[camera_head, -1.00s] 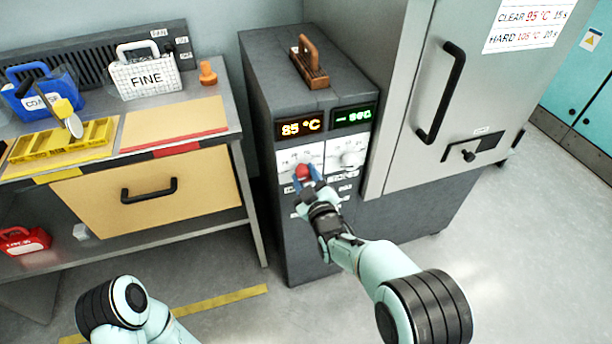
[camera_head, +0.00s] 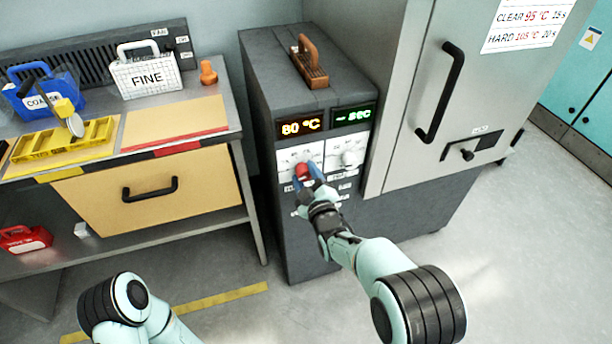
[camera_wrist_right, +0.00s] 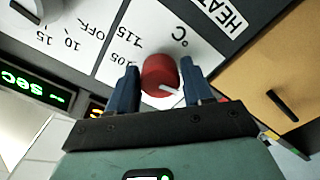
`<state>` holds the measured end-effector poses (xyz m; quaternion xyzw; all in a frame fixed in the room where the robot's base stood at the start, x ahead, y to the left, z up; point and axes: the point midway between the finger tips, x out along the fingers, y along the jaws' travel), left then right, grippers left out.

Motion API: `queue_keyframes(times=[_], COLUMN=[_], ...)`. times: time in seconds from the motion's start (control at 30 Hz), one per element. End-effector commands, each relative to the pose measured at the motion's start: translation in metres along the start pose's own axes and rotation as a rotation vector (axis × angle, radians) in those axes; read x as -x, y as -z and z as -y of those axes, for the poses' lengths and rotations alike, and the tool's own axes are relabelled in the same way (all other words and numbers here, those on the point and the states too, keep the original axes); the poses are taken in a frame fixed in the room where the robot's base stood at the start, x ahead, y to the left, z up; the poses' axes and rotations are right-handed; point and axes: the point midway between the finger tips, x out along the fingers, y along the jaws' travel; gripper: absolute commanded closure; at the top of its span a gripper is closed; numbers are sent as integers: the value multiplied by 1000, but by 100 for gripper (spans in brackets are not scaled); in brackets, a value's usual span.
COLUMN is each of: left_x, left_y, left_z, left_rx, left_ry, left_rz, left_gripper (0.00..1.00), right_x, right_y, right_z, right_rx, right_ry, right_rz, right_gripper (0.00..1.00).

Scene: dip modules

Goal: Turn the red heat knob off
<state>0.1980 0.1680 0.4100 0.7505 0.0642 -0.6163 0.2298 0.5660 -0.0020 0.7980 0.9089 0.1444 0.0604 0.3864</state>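The red heat knob (camera_head: 302,171) sits on the left white panel of the grey unit, under an orange display (camera_head: 301,127) reading 80 °C. My right gripper (camera_head: 310,178) is at the knob. A white pointer mark shows on the knob's near edge, turned away from the OFF label (camera_wrist_right: 92,30). My left arm shows at the lower left; its gripper is out of view.
A white knob (camera_head: 352,158) is just right of the red one, under a green display (camera_head: 353,115). A bench with a drawer (camera_head: 150,200) is at the left, a grey door (camera_head: 420,100) at the right.

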Motion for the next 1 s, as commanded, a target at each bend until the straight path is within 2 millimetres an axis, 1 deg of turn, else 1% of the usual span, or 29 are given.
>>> queue_keyframes(times=[0.33,0.47,0.57,0.9,1.0], left_x=[0,2,5,18,20], left_y=[0,-2,-5,-22,-25], left_z=[0,-1,-2,-6,-7], left_rx=[0,0,-1,-5,-6], left_ry=[0,0,-1,-5,-5], left_rz=[0,5,15,66,75], left_gripper=[57,57,57,57,57], right_x=[0,8,22,94,111], right_y=[0,0,1,0,0], right_z=[0,-1,-1,-1,-1], right_rx=[-2,-4,-4,-4,-4], right_ry=[-1,-1,0,1,0], right_rz=[0,0,1,3,2], right_gripper=[31,31,31,31,31])
